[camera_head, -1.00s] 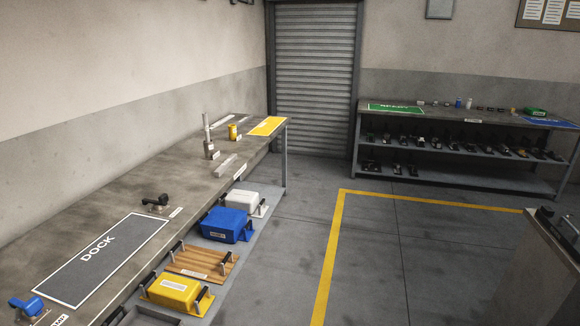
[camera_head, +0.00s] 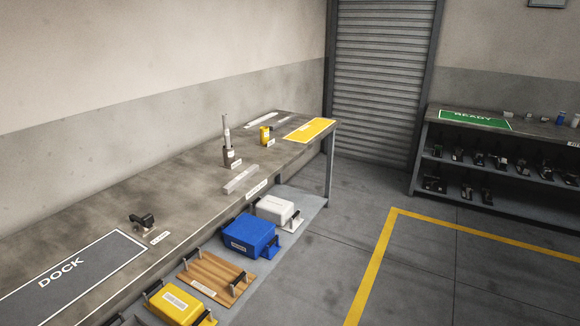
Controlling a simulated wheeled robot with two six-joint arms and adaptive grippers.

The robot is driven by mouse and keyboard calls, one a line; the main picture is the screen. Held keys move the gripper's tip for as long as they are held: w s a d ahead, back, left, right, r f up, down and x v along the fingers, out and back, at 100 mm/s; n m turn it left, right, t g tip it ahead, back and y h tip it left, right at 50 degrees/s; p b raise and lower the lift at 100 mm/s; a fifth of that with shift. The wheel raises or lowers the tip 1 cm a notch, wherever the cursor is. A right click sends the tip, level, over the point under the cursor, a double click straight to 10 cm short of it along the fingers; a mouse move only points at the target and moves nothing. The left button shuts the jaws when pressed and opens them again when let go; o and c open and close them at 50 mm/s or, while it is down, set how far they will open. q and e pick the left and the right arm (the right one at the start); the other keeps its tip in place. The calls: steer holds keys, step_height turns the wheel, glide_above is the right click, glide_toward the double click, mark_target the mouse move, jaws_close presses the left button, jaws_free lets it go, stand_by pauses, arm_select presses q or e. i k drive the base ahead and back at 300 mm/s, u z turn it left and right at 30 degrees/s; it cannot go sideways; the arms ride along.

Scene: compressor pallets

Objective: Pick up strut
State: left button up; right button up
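The strut is not clearly marked. A light grey square bar (camera_head: 241,179) lying along the front edge of the long workbench (camera_head: 180,185) looks most like it. A small label (camera_head: 256,188) sits on the edge beside it, too small to read. Another thin pale bar (camera_head: 261,120) lies flat at the far back of the bench, and I cannot tell what it is. Neither of my grippers is in view.
A dark upright tool (camera_head: 229,155), a yellow cylinder (camera_head: 265,136) and a black fitting (camera_head: 143,221) stand on the bench. A grey DOCK mat (camera_head: 100,258) and a yellow mat (camera_head: 309,130) lie there. Blue (camera_head: 249,235) and white (camera_head: 274,209) cases sit below. Floor at right is clear.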

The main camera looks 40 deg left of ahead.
mark_target(230, 187)
steer(key=u, duration=0.05)
steer(key=i, duration=1.5)
steer(key=u, duration=0.6)
steer(key=i, duration=1)
steer(key=u, duration=1.65)
steer(key=i, duration=0.9)
steer(key=u, duration=0.7)
